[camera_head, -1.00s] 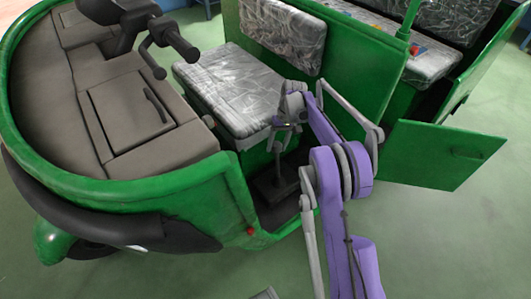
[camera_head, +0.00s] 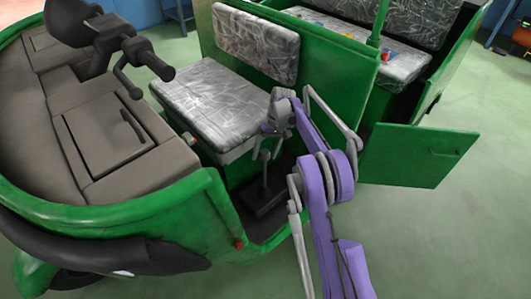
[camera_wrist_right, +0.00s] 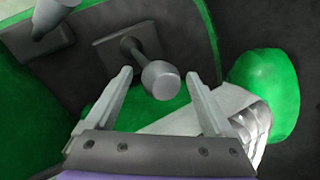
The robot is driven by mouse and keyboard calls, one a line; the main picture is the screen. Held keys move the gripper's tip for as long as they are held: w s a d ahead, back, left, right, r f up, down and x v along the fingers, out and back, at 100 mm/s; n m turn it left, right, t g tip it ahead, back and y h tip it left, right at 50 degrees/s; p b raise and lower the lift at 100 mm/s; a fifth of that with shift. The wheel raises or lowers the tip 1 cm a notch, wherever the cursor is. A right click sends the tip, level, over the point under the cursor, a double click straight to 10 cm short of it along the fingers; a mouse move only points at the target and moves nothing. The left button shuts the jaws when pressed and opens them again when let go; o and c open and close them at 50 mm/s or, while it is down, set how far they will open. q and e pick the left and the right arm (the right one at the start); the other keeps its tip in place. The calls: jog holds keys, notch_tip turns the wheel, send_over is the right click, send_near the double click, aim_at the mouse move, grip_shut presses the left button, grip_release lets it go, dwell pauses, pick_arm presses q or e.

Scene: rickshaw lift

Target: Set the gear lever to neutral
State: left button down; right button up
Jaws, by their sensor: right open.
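The gear lever (camera_head: 264,172) is a dark rod on a rectangular floor base, in the footwell in front of the driver's seat. In the right wrist view the lever (camera_wrist_right: 160,80) has a grey, rounded knob and a square base plate behind it. My right gripper (camera_head: 272,140) is just above the lever in the head view. In the wrist view the right gripper (camera_wrist_right: 160,82) is open, its two fingers apart with the knob showing between their tips. I cannot tell whether either finger touches it. My left gripper is out of view.
A plastic-wrapped driver's seat (camera_head: 208,98) stands beside the footwell. Handlebars (camera_head: 125,45) rise over the dashboard at left. An open green door panel (camera_head: 415,155) is right of my arm. A second dark pedal or lever (camera_wrist_right: 50,20) shows at the wrist view's top left.

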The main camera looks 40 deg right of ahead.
jog(key=p+v, duration=0.2)
jog(key=v, duration=0.8)
jog(key=shift+r, duration=0.4)
jog(key=shift+d, duration=0.15)
